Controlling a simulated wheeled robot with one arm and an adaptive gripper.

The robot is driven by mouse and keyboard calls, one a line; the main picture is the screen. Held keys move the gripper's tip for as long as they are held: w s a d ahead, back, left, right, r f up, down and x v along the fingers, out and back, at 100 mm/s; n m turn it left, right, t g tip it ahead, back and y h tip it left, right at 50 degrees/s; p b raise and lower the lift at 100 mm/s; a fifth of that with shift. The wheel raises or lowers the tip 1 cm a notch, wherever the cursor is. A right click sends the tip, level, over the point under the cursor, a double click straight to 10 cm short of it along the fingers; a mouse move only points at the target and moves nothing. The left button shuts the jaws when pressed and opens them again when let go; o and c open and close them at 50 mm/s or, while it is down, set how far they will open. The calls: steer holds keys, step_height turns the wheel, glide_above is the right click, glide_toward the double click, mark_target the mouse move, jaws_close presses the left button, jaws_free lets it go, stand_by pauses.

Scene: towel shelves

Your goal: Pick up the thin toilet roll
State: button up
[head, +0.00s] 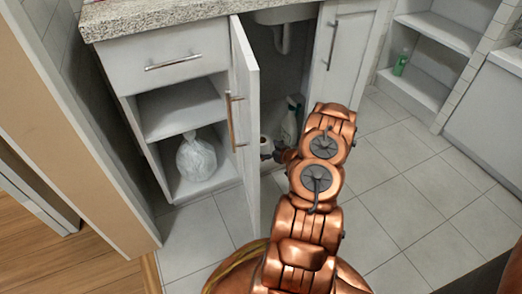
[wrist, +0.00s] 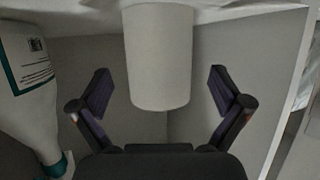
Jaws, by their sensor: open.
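The toilet roll (wrist: 158,60) is a plain white cylinder at the top middle of the wrist view. It stands against a pale surface at the top edge of that view. In the head view a small pale roll (head: 264,142) shows inside the open cabinet under the sink, partly hidden by the door and my arm. My gripper (wrist: 160,84) is open, with one dark finger on each side of the roll and visible gaps between. In the head view my gripper (head: 279,155) is low in the cabinet opening, mostly hidden by my arm.
A white bottle with a teal label (wrist: 28,85) is close to the left finger; it also shows in the cabinet (head: 291,120). The open cabinet door (head: 245,110) stands left of my arm. A white bag (head: 196,158) lies on the left shelf. Tiled floor on the right is clear.

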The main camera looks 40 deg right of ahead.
steer(key=b+x, duration=0.1)
steer(key=x, duration=0.2)
steer(key=shift+w+r+b, duration=0.1)
steer(key=shift+w+b, duration=0.25)
steer(key=shift+w, duration=0.05)
steer(key=c, duration=1.3)
